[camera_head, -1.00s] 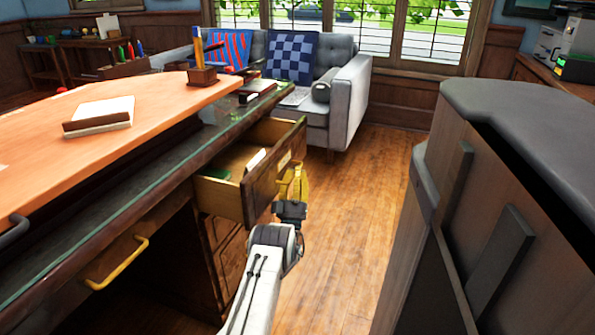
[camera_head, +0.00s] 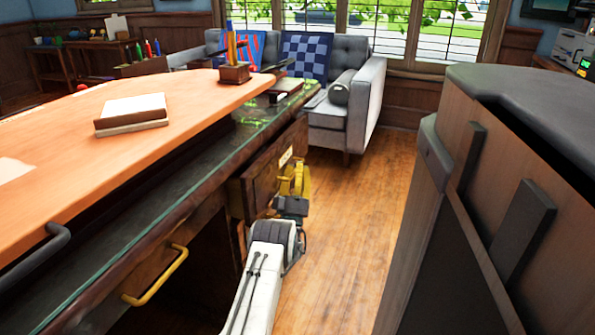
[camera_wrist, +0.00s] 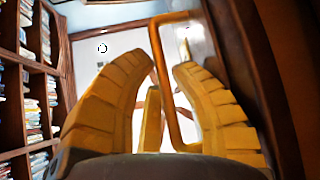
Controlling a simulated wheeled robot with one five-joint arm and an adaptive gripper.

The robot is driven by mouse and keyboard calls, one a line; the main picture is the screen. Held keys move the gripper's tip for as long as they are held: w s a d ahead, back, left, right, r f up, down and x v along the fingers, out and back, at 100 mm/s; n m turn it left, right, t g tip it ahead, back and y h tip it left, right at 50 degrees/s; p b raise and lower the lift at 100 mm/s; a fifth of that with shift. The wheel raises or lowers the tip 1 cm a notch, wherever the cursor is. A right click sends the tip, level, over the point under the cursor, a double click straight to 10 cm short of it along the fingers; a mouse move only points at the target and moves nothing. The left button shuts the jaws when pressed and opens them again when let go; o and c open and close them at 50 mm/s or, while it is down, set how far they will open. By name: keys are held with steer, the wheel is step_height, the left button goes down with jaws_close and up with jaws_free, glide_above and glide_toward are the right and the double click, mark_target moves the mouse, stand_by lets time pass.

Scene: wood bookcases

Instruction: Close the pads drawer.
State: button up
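The wooden drawer front (camera_head: 262,182) with a small white label sits under the dark desk edge in the head view. Its inside does not show, and I cannot tell if it is fully flush. My gripper (camera_head: 296,172) has yellow fingers and is right at the drawer front. In the wrist view, my gripper (camera_wrist: 168,68) has its fingers spread apart. The drawer's yellow bar handle (camera_wrist: 168,85) runs between them. I cannot tell whether a finger touches it.
Another drawer with a yellow handle (camera_head: 155,278) is at the lower left. A dark-topped wooden cabinet (camera_head: 520,105) stands close on the right. Open wood floor (camera_head: 345,220) lies between. A grey sofa (camera_head: 365,95) stands behind. A notepad (camera_head: 132,112) lies on the orange desktop (camera_head: 60,170).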

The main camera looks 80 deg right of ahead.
steer(key=shift+o, duration=0.6)
steer(key=shift+f, duration=0.1)
steer(key=shift+a+f, duration=0.1)
steer(key=v, duration=0.7)
steer(key=shift+a, duration=0.1)
steer(key=shift+c, duration=0.3)
